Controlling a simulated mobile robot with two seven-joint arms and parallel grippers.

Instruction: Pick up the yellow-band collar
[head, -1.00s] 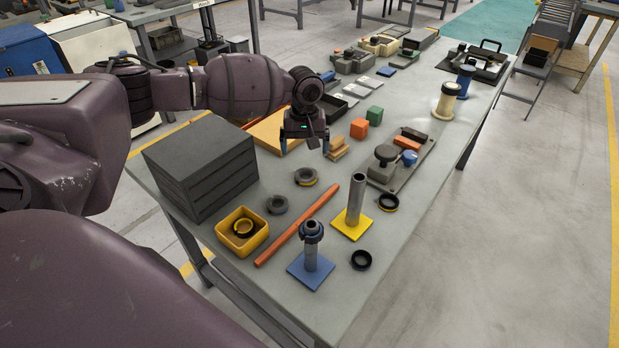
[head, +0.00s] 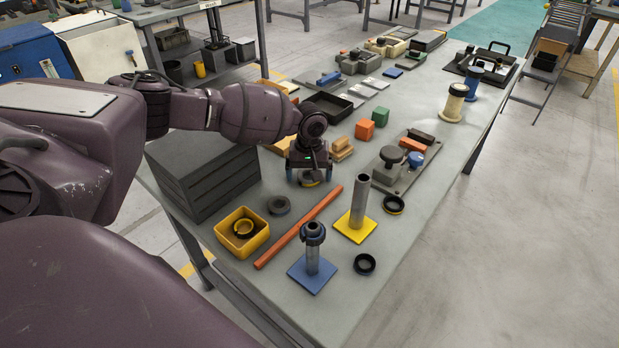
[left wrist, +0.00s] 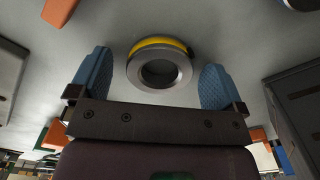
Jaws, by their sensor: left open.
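The yellow-band collar (left wrist: 160,64) is a grey metal ring with a yellow stripe. In the left wrist view it lies on the table between the two blue fingertips of my left gripper (left wrist: 153,80), with a gap on each side. In the head view my left gripper (head: 309,176) is low over the table and hides most of the collar (head: 310,184); a bit of yellow shows between the fingers. The gripper is open and empty. My right gripper is not in either view.
An orange bar (head: 300,226) lies in front. A yellow-base post (head: 358,205) and a blue-base post (head: 312,254) stand nearby.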

